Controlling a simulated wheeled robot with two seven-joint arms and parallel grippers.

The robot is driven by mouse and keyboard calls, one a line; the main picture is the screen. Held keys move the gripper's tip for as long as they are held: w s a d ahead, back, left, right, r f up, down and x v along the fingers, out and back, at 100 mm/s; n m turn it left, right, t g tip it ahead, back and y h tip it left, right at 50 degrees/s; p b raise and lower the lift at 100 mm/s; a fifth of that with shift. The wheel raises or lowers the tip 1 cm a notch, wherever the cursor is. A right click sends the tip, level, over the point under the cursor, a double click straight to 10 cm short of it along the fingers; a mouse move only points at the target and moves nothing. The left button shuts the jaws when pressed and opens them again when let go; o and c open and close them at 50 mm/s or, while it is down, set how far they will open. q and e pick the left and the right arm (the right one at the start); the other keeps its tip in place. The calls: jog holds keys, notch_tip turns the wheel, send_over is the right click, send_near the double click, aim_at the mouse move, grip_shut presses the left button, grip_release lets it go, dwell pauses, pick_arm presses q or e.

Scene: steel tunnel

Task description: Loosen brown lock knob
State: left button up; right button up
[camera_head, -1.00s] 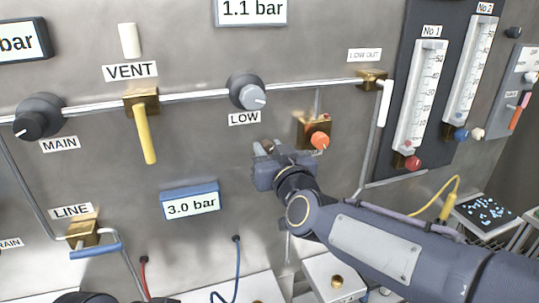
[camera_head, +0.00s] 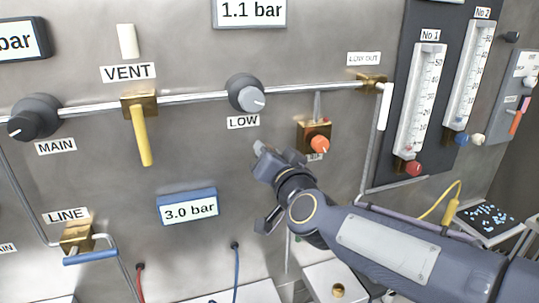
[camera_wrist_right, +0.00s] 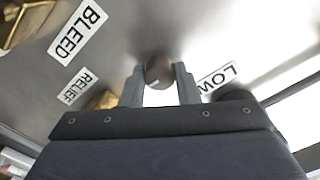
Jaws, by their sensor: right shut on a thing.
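The brown lock knob (camera_wrist_right: 158,70) is a small round knob with a light mark, on the steel panel in the right wrist view. It sits between the two grey fingertips of my right gripper (camera_wrist_right: 159,84), which is shut on it. In the head view my right gripper (camera_head: 264,152) points at the panel below the LOW label and hides the knob. My left gripper is not in view.
An orange knob (camera_head: 319,144) on a brass block is close to the right of my right gripper. The grey LOW knob (camera_head: 246,93) is above it. The yellow VENT lever (camera_head: 142,135) hangs to the left, with a 3.0 bar display (camera_head: 188,206) lower down.

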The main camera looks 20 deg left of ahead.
dwell(0.3)
jog(key=o, duration=1)
jog(key=shift+c, duration=0.2)
jog(key=shift+s, duration=0.1)
jog(key=v, duration=0.7)
jog(key=shift+s+d, duration=0.25)
jog(key=shift+s, duration=0.05)
